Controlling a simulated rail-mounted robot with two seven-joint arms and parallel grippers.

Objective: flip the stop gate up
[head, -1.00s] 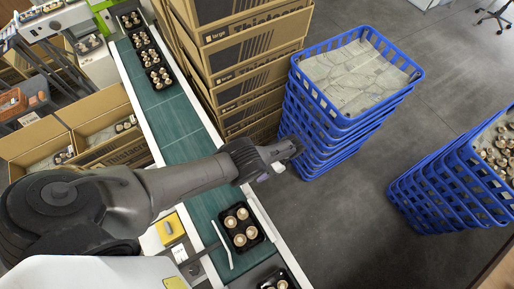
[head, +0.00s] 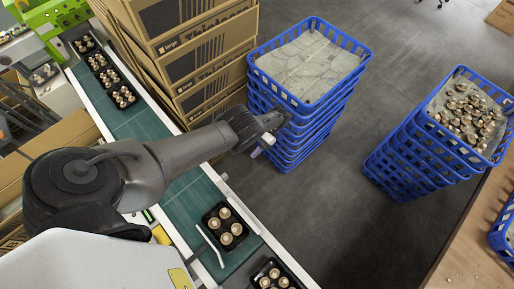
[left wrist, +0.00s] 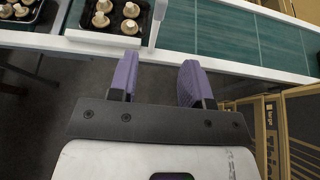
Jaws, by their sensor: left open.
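The stop gate looks like a thin white bar (head: 211,246) lying slanted over the green conveyor (head: 182,194), beside a black tray of mushrooms (head: 225,226). In the left wrist view a white upright bar (left wrist: 155,22) stands at the tray's right end, probably the same gate. My left gripper (head: 268,130) is out past the conveyor's right edge, in front of the blue crate stack in the picture. Its purple fingers (left wrist: 160,75) are apart and empty, pointing at the conveyor rail near the bar, without visible contact. My right gripper is not in view.
Cardboard boxes (head: 196,60) are stacked along the conveyor's far right side. Stacked blue crates (head: 300,112) stand beyond my gripper, and another blue stack with mushrooms (head: 420,150) stands farther right. More mushroom trays (head: 122,96) sit up the belt. Grey floor (head: 330,215) is clear between.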

